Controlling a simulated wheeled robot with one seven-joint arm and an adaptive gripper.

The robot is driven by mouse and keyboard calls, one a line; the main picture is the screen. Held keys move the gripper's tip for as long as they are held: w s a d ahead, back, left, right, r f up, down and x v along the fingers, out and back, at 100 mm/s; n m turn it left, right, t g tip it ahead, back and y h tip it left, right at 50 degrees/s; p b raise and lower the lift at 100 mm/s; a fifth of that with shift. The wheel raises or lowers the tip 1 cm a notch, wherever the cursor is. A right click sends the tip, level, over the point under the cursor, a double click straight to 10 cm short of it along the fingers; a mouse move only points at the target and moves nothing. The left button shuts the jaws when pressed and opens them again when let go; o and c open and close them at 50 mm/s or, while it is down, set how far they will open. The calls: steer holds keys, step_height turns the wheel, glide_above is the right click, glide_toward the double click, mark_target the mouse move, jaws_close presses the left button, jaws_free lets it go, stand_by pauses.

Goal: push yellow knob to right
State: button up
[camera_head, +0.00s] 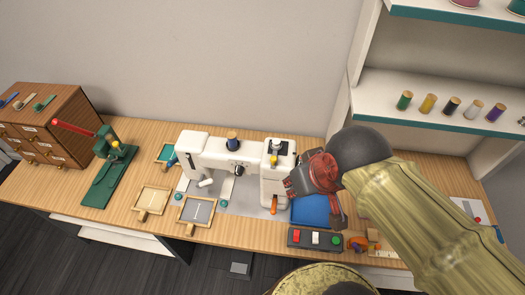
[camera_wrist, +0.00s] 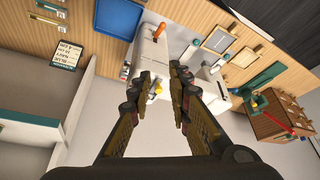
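The yellow knob (camera_head: 273,160) is on the right-hand column of the white sewing machine (camera_head: 205,152), below its dark top panel. In the wrist view the small yellow knob (camera_wrist: 157,88) shows in the gap between my fingers, near the left finger. My gripper (camera_head: 288,186) is at the right side of the machine's column, its fingers pointing left at it. In the wrist view my gripper (camera_wrist: 165,74) is open, with a clear gap between the fingers and nothing held. I cannot tell whether a finger touches the machine or the knob.
An orange lever (camera_head: 274,205) is low on the machine's column. A blue tray (camera_head: 311,211) lies under my gripper, with a dark button box (camera_head: 315,239) in front. A green press (camera_head: 107,170) and wooden drawers (camera_head: 45,122) stand left. Thread shelves (camera_head: 430,95) rise at right.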

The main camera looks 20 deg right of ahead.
steer(key=w+a+n+g+p, duration=0.1)
steer(key=p, duration=0.1)
steer(key=w+a+r+g+p, duration=0.1)
steer(key=a+p, duration=0.1)
steer(key=p, duration=0.1)
steer(key=w+a+r+n+g+p, duration=0.1)
steer(key=w+a+p, duration=0.1)
steer(key=shift+n, duration=0.3)
jaws_close()
steer(key=w+a+f+n+g+h+p, duration=0.1)
steer(key=w+a+n+h+p, duration=0.1)
steer(key=w+n, duration=0.4)
steer(key=w+a+f+n+h+p, duration=0.1)
steer(key=w+a+n+h+p, duration=0.1)
steer(key=w+a+n+p, duration=0.3)
steer(key=w+n+p, duration=0.2)
steer(key=n, duration=0.2)
steer(key=shift+a+f+g+p, duration=0.2)
steer(key=shift+f+g+p, duration=0.1)
steer(key=shift+f+g, duration=0.1)
steer(key=shift+r, duration=0.1)
